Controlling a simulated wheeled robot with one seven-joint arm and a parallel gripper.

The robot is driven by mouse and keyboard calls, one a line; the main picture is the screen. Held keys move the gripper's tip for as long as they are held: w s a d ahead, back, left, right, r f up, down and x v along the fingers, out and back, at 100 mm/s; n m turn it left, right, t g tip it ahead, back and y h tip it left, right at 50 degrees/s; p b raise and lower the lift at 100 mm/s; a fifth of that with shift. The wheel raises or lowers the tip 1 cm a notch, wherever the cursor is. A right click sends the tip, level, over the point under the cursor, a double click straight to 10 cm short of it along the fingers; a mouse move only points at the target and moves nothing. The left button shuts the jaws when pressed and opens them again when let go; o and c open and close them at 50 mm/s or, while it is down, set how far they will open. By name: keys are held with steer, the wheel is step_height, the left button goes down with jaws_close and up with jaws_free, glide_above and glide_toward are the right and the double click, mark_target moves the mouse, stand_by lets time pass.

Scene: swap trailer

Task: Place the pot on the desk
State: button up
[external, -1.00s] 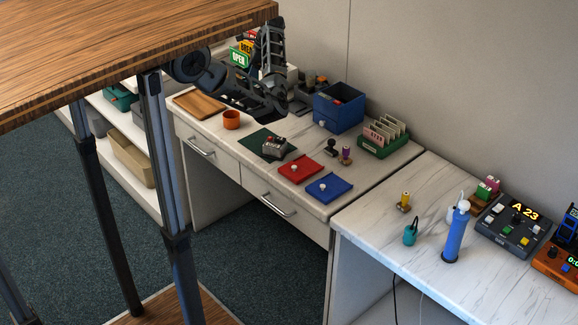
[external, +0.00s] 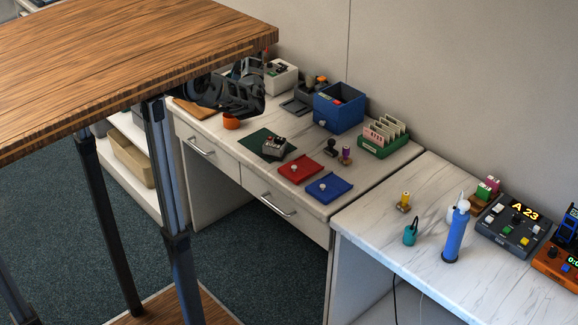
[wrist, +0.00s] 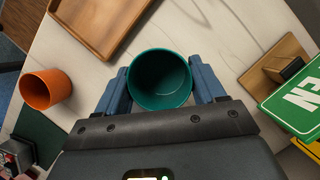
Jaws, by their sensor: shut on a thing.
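A teal pot (wrist: 160,88), open at the top, sits between the two blue fingers of my gripper (wrist: 158,68) in the wrist view. The fingers are shut on its sides. The pot is over the white marbled desk (wrist: 92,42); I cannot tell whether its base touches the top. In the external view my arm is low over the far left part of the desk (external: 212,133), partly behind the wooden tabletop, and the teal pot is hidden. An orange pot (wrist: 46,90) stands on the desk left of my gripper; it also shows in the external view (external: 231,124).
A wooden tray (wrist: 101,22) lies beyond the pot. A green sign (wrist: 292,98) on a wooden stand is close on the right. A dark green mat (external: 262,145) with a small device lies near the orange pot. The wooden tabletop (external: 120,50) stands in front.

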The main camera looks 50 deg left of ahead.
steer(key=shift+f, duration=1.9)
steer(key=shift+f, duration=0.1)
steer(key=o, duration=1)
steer(key=shift+o, duration=0.2)
steer(key=p+v, duration=0.1)
steer(key=v, duration=1.1)
steer(key=shift+p, duration=0.35)
